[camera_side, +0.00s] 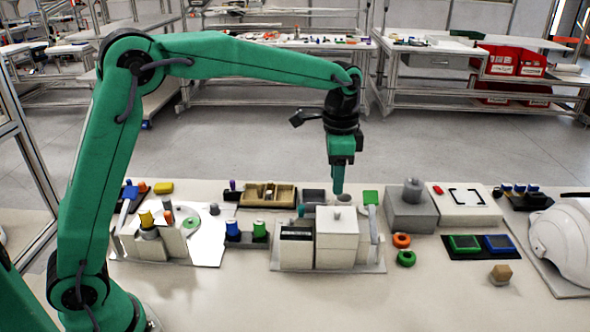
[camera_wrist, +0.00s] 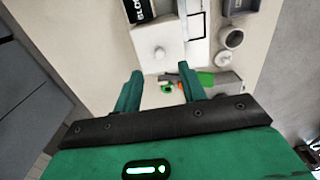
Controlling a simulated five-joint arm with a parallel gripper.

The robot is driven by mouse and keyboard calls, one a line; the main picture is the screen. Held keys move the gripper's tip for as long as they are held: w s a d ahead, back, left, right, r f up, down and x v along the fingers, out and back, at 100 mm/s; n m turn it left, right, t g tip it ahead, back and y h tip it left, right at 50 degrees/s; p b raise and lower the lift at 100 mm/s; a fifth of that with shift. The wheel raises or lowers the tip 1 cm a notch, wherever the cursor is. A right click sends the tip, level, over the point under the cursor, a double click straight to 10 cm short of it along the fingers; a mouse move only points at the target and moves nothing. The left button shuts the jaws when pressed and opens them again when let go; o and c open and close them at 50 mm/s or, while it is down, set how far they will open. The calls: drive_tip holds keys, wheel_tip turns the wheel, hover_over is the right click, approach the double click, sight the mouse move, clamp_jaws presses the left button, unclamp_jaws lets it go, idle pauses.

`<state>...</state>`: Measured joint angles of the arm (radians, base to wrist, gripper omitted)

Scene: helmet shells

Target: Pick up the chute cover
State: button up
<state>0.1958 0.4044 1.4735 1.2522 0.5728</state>
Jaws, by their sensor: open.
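A white square cover with a small round knob on top, which looks like the chute cover (camera_side: 337,222), sits on a white box-like unit in the side view. It also shows in the wrist view (camera_wrist: 152,36), just beyond my fingertips, with its knob facing me. My gripper (camera_side: 338,186) points down above the back part of the cover in the side view. I cannot tell exactly how high the fingertips are above the knob.
A grey block (camera_side: 411,208) and a white helmet shell (camera_side: 565,240) are farther right. Blue and green cups (camera_side: 259,230) stand left. The front table is mostly clear.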

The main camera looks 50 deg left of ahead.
sight(337, 210)
drive_tip(key=shift+w+d+f, duration=0.2)
drive_tip(key=shift+w+f, duration=0.05)
drive_tip(key=shift+f, duration=0.05)
drive_tip(key=shift+f, duration=1.3)
drive_tip(key=shift+f, duration=0.1)
drive_tip(key=shift+f, duration=2.5)
drive_tip(key=shift+c, duration=0.4)
clamp_jaws()
